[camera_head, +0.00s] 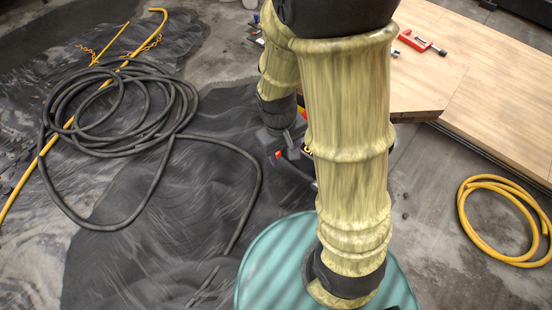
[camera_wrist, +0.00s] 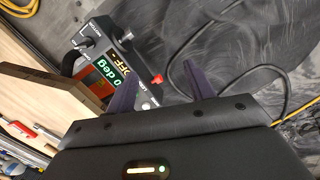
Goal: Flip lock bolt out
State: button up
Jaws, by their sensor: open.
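A dark control box (camera_wrist: 105,60) with a lit display (camera_wrist: 112,70) reading "OFF" and "0 deg" is in the wrist view, beyond my fingers. A red-tipped knob (camera_wrist: 157,79) sticks out at its right side, and black knobs (camera_wrist: 85,43) show along its upper left side. I cannot tell for sure which part is the lock bolt. My gripper (camera_wrist: 158,68) is open and empty, its two purple fingers spread apart. The left finger overlaps the box in the picture, and the red knob appears between the fingers. Contact cannot be told. In the head view my arm hides most of the box.
A wooden table (camera_head: 430,75) with a red clamp (camera_head: 422,42) stands at the right. A teal drum top (camera_head: 260,260) is at the bottom. A coiled black hose (camera_head: 120,110) lies at the left, and a yellow hose (camera_head: 505,220) at the right.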

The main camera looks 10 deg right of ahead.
jog(key=w+a+f+n+h+b, duration=0.15)
jog(key=f+n+h+b, duration=0.4)
jog(key=f, duration=0.75)
jog(key=w+a+f+n+h+b, duration=0.15)
jog(key=f+n+h+b, duration=0.25)
jog(key=f+b, duration=0.55)
jog(key=w+a+f+n+t+h+b, duration=0.4)
jog(key=w+a+f+n+t, duration=0.2)
jog(key=a+f+n+t, duration=0.2)
jog(key=f+n+t, duration=0.1)
jog(key=t, duration=0.1)
jog(key=shift+a+t+b, duration=0.3)
jog(key=shift+t+b, duration=0.1)
jog(key=shift+w+d, duration=0.1)
jog(key=shift+w, duration=0.05)
jog(key=b+x, duration=0.2)
jog(key=x, duration=1.5)
jog(key=shift+w+d+f, duration=0.1)
jog(key=shift+f, duration=0.1)
